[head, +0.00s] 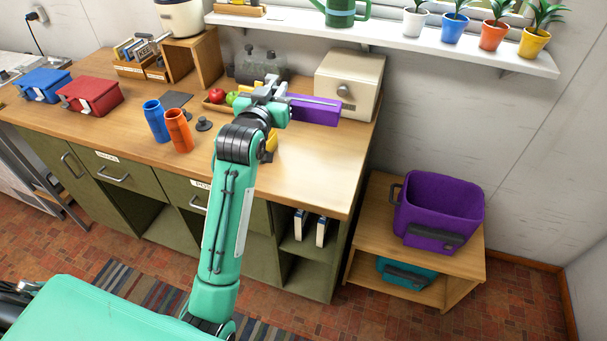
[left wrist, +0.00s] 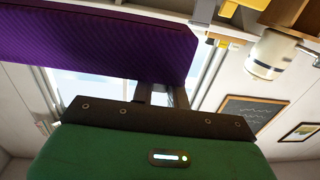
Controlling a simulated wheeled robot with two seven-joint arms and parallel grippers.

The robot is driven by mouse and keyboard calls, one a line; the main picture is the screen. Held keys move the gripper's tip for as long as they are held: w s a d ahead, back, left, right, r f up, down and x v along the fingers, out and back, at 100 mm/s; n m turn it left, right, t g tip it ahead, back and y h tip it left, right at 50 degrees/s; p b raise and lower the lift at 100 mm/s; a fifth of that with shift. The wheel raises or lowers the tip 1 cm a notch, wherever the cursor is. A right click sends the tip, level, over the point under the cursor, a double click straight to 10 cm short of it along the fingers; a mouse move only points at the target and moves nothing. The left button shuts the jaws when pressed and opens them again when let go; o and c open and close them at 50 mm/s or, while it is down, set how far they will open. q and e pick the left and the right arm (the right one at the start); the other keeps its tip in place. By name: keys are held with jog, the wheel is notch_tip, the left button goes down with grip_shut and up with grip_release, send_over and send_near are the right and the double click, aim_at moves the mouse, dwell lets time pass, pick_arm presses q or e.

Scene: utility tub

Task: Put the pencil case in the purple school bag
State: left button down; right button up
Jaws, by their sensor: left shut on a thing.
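My left gripper (head: 285,101) is shut on a purple pencil case (head: 315,110), a long box shape. It holds the case above the right part of the wooden counter, in front of a beige bread box. The pencil case (left wrist: 110,45) fills the upper left of the left wrist view, with the gripper (left wrist: 165,92) gripping near its right end. The purple school bag (head: 437,212) stands open at the top on a low wooden shelf unit, right of the counter and well apart from the gripper. My right gripper is not in view.
The beige bread box (head: 348,85) stands behind the case. A tray with apples (head: 217,96), a blue bottle (head: 156,122) and an orange bottle (head: 179,131) stand left of my arm. A teal bag (head: 406,274) lies on the lower shelf. Potted plants line the wall shelf (head: 390,42).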

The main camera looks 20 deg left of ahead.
pick_arm(q)
jog(key=shift+f, duration=0.1)
notch_tip(320, 180, down, 16)
jog(key=shift+r+p, duration=0.1)
jog(key=shift+p, duration=0.75)
notch_tip(320, 180, down, 2)
jog(key=shift+f+p, duration=0.2)
jog(key=shift+p, duration=0.1)
jog(key=shift+f+p, duration=0.3)
jog(key=shift+f, duration=0.25)
jog(key=shift+f, duration=0.1)
